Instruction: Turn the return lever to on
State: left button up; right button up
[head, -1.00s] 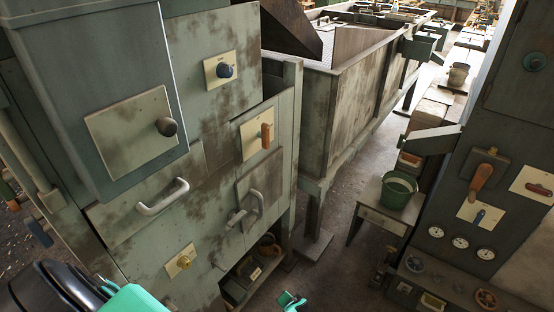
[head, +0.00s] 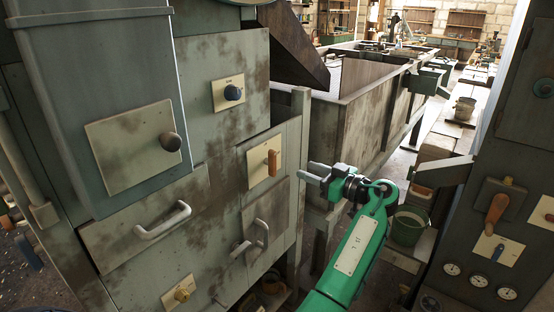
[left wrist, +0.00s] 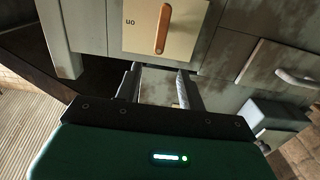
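The orange lever (head: 272,162) stands upright on a cream plate (head: 260,172) on the green-grey cabinet front. The left wrist view shows an orange lever (left wrist: 162,29) on a cream plate, with the label "on" upside down at its left. I take it for the return lever. My left gripper (head: 309,173) is to the right of the plate in the head view and apart from the lever. In the left wrist view its two fingers (left wrist: 160,88) are spread with no object held between them. My right gripper is not in view.
A dark knob (head: 233,92) is above the lever plate; a bent handle (head: 262,232) is below it. A larger handle (head: 163,221) is lower left. At right, another cabinet carries a bigger orange lever (head: 496,208) and gauges. A green bucket (head: 407,226) stands between.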

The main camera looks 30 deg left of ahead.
aim_at(275, 158)
pick_arm(q)
jog(key=a+p, duration=0.1)
jog(key=a, duration=0.5)
jog(key=a+p, duration=0.1)
jog(key=a, duration=0.3)
jog(key=shift+w+a+r+p, duration=0.1)
jog(key=shift+w+p, duration=0.25)
jog(key=shift+w, duration=0.05)
jog(key=shift+a, duration=0.85)
jog(key=shift+w, duration=0.1)
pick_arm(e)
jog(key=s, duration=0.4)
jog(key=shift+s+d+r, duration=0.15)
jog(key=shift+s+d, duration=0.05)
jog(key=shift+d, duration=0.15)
pick_arm(q)
grip_shut()
